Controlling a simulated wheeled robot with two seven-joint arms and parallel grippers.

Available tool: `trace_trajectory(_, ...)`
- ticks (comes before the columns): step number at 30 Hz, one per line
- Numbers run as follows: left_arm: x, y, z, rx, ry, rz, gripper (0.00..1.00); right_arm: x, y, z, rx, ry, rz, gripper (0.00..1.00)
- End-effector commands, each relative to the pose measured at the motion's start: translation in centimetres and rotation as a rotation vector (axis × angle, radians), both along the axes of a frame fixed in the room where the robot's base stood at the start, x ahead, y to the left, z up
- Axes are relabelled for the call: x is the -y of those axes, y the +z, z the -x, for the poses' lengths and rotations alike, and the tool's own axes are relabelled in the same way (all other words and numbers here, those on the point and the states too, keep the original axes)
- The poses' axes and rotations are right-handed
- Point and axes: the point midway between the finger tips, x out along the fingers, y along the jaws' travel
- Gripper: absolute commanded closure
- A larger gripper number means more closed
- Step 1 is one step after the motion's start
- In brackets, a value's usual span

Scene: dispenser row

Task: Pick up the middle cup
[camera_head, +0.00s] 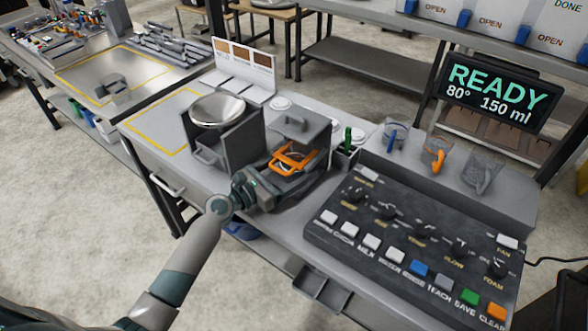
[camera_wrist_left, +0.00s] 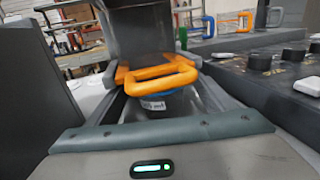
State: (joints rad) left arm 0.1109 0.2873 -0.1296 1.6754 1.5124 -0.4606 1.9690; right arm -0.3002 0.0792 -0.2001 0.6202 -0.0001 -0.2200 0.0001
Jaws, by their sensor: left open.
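Three clear cups stand in a row on the grey ledge at the right of the head view. The middle cup (camera_head: 434,156) has an orange handle, the left cup (camera_head: 394,134) a blue one and the right cup (camera_head: 482,172) a grey one. My left gripper (camera_head: 272,186) is open, low in front of a grey machine with an orange looped handle (camera_head: 293,159), well left of the cups. In the left wrist view, the orange looped handle (camera_wrist_left: 160,76) shows ahead between the open fingers (camera_wrist_left: 160,92); contact cannot be told. My right gripper is not in view.
A black control panel (camera_head: 415,235) with knobs and buttons lies between my left arm and the cups. A silver bowl (camera_head: 217,110) sits on a grey stand at the left. A READY display (camera_head: 497,91) stands behind the cups.

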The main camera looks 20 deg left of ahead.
Motion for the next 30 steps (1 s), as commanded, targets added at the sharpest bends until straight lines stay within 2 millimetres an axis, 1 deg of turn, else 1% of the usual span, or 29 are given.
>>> trace_trajectory(13,0.05,-0.05,-0.03,-0.001,0.000,0.001,0.24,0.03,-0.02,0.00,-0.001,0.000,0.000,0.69)
trace_trajectory(14,0.05,-0.05,-0.03,-0.001,0.000,0.001,0.26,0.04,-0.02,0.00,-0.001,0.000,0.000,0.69)
trace_trajectory(15,0.06,-0.05,-0.02,-0.001,0.000,0.001,0.36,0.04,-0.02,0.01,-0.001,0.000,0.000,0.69)
trace_trajectory(19,0.05,-0.04,-0.02,-0.001,0.000,0.001,0.66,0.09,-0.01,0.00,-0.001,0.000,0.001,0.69)
trace_trajectory(22,0.06,-0.04,-0.01,-0.001,-0.001,0.001,0.67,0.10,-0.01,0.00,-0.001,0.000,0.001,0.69)
trace_trajectory(23,0.05,-0.03,-0.03,-0.001,0.000,0.001,0.70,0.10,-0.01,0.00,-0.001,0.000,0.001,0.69)
trace_trajectory(30,0.08,0.00,-0.03,-0.001,0.000,0.001,0.70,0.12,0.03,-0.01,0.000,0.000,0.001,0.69)
